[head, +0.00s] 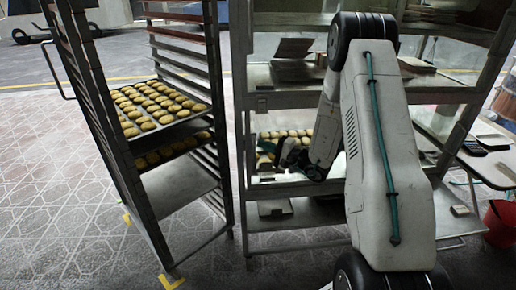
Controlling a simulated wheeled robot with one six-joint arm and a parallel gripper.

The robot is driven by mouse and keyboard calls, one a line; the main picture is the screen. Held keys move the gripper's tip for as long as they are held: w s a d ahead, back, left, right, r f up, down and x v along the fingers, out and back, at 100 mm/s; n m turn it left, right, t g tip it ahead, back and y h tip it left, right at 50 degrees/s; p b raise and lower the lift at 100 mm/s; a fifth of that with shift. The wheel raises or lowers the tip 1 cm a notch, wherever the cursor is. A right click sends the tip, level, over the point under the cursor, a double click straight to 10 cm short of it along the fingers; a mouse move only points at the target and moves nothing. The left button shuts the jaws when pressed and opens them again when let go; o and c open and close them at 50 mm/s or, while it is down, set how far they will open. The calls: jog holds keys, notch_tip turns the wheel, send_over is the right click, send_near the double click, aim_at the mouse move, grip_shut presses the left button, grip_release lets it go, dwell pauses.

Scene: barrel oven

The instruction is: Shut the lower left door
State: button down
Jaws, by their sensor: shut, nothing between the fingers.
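I cannot make out an oven or a lower left door in the head view. My gripper (284,153) is shut and empty at the end of my arm. It appears in front of the middle shelf of a metal shelving unit (241,130), close to a tray of buns (270,137) there. Whether it touches anything cannot be told. My arm covers much of the unit's right half.
A tall rack trolley (213,62) stands at the left, holding trays of buns (155,106). A red bucket (499,222) stands at the right beside a table (490,170). The tiled floor (60,190) at far left is clear.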

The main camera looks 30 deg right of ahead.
jog(key=shift+w+a, duration=0.2)
jog(key=shift+a, duration=0.4)
jog(key=shift+a, duration=0.1)
jog(key=s+d+f, duration=0.1)
jog(key=s+d, duration=0.8)
jog(key=shift+s+d+f, duration=0.15)
jog(key=shift+s+d, duration=0.15)
jog(key=shift+d, duration=0.05)
